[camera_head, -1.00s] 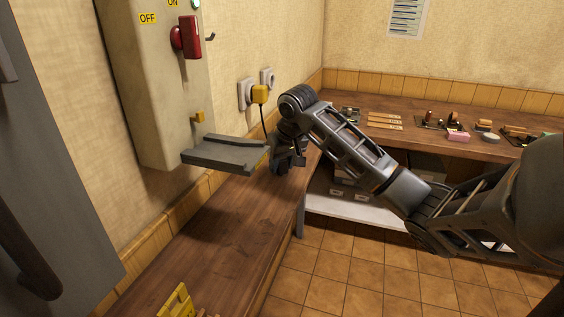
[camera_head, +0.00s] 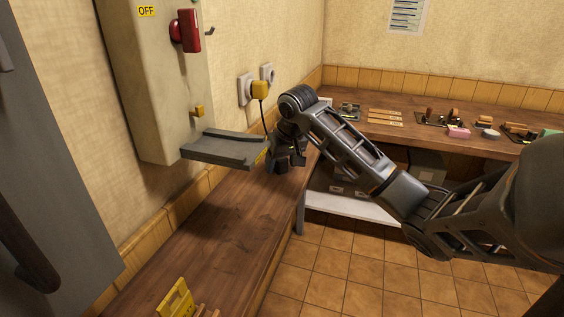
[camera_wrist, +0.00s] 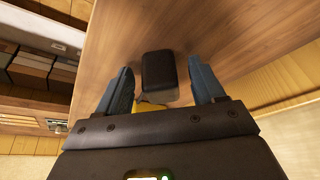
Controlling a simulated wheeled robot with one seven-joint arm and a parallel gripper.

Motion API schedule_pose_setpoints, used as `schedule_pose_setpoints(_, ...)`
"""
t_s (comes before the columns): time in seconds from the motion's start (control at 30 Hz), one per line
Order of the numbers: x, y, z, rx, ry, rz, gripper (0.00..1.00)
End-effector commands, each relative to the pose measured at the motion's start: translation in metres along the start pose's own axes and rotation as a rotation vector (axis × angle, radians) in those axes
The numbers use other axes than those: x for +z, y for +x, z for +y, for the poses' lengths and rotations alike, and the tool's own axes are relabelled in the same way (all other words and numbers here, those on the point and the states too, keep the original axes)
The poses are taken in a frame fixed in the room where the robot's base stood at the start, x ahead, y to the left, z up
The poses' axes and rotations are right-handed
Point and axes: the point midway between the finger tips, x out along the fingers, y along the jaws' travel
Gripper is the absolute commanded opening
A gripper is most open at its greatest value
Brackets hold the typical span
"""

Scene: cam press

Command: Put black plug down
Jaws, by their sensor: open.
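The black plug (camera_wrist: 159,76) lies on the wooden bench in the wrist view, between the two fingers of my gripper (camera_wrist: 160,85). My gripper is open, with a visible gap between the plug and each finger. A small yellow part (camera_wrist: 148,106) shows just below the plug, partly hidden by the gripper body. In the head view my gripper (camera_head: 286,163) is low over the bench, right of the grey press shelf. The plug cannot be made out there.
A grey shelf (camera_head: 225,148) juts from the press near my gripper. A yellow plug (camera_head: 259,90) with a black cord sits in a wall socket. A yellow object (camera_head: 175,300) stands on the near bench (camera_head: 215,235), whose middle is clear. Several small items lie on the back bench.

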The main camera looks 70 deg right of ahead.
Motion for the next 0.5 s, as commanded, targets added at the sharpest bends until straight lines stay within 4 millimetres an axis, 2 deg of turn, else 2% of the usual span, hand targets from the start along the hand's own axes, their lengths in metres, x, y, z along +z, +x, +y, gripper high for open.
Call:
schedule_pose_setpoints(0.27, -0.002, -0.004, 0.001, 0.001, -0.001, 0.001, 0.68)
schedule_pose_setpoints(0.4, -0.006, -0.018, 0.0, 0.0, -0.001, 0.003, 0.68)
schedule_pose_setpoints(0.5, -0.005, -0.036, -0.001, -0.002, -0.001, 0.004, 0.68)
